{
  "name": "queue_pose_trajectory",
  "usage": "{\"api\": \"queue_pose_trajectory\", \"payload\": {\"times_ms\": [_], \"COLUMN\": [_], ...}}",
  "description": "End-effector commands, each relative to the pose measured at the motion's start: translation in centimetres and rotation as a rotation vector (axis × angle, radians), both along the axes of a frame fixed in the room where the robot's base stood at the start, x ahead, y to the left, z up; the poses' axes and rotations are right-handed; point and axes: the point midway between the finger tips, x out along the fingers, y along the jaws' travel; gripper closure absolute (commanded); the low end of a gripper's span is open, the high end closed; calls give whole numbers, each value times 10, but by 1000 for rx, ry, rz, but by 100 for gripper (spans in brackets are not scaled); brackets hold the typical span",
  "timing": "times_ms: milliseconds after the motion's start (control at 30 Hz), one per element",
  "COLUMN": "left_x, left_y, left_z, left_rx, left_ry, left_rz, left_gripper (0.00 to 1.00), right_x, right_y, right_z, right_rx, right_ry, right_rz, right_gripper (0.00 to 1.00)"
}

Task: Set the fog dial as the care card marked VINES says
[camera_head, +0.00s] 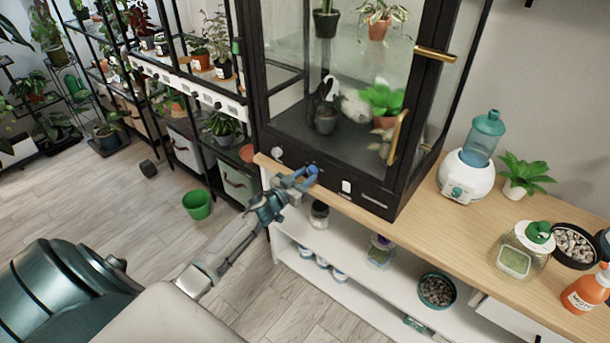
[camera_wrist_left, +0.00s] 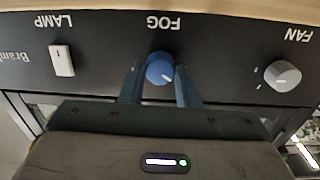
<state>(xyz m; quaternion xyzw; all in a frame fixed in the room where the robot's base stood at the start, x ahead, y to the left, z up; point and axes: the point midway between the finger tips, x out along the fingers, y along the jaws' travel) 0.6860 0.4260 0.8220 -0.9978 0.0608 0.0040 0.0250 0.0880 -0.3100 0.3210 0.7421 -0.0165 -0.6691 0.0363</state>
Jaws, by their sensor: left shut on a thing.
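The blue fog dial (camera_wrist_left: 159,68) sits under the word FOG on the black front panel (camera_wrist_left: 110,72), which appears upside down in the left wrist view. A white pointer mark shows toward the dial's lower right in that picture. My left gripper (camera_wrist_left: 160,85) is shut on the dial, a finger on each side. In the head view the left gripper (camera_head: 303,178) reaches the base of the glass cabinet, and the blue dial (camera_head: 312,170) shows at its fingertips. I cannot make out any care card marked VINES. My right gripper is not in view.
The grey FAN dial (camera_wrist_left: 282,75) and white LAMP switch (camera_wrist_left: 62,60) flank the fog dial. A humidifier (camera_head: 467,178), a glass jar (camera_head: 528,245) and an orange bottle (camera_head: 586,290) stand on the wooden top (camera_head: 440,235). A green bucket (camera_head: 197,205) stands on the floor.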

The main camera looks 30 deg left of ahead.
Motion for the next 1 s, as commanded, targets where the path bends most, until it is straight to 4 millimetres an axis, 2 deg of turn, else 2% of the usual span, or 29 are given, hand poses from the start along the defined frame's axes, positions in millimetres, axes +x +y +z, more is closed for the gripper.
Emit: {"api": "queue_pose_trajectory", "payload": {"times_ms": [433,1000], "left_x": [0,0], "left_y": [0,-1], "left_z": [1,0], "left_rx": [421,962], "left_ry": [-32,-76], "left_rz": [-1,-1], "left_gripper": [94,94], "right_x": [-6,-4], "right_y": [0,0], "right_z": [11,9], "right_rx": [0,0], "right_ry": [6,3], "right_rz": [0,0], "right_gripper": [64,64]}}
